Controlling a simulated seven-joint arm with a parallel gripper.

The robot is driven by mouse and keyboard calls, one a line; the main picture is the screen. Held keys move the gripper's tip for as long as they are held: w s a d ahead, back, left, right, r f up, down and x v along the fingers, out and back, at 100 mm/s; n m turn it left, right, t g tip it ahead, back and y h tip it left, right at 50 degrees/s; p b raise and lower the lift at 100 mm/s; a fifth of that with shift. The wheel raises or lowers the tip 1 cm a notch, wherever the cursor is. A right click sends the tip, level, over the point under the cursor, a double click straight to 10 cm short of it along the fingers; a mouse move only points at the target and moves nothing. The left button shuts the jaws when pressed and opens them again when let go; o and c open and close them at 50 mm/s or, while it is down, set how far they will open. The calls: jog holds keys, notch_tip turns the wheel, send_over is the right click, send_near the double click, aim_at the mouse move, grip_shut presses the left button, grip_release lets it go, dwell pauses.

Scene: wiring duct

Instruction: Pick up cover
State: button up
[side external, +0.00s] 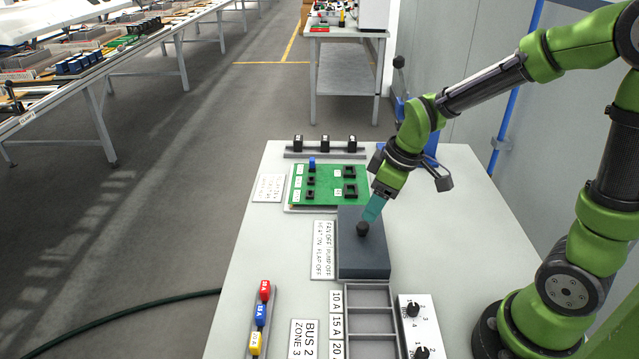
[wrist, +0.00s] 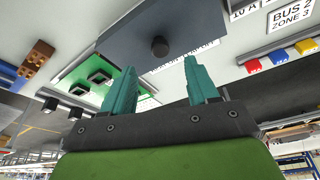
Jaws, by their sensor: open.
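The cover (side external: 362,258) is a dark grey flat-topped block with a round black knob (side external: 362,229) on top. It sits on the table just in front of the green board, and it also shows in the wrist view (wrist: 205,27). My gripper (side external: 372,216) is above the cover, close to the knob. In the wrist view my gripper (wrist: 160,66) has its two teal fingers apart with nothing between them. The knob (wrist: 160,46) appears beyond the fingertips, between their lines. In the side view only the near finger shows clearly, so contact with the knob is hard to judge.
A green board (side external: 325,186) with black sockets and a blue part lies behind the cover. A rack with several black parts (side external: 325,148) stands behind it. A grey divided tray (side external: 370,320), a white knob panel (side external: 417,325) and a fuse strip (side external: 260,318) are in front.

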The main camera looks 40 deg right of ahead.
aim_at(363, 225)
jog(key=x, duration=0.6)
jog(key=shift+w+a+f, duration=0.1)
jog(key=shift+f, duration=0.2)
jog(key=c, duration=1)
notch_tip(363, 225, up, 10)
jog(key=shift+r, duration=0.1)
jog(key=shift+r, duration=2.05)
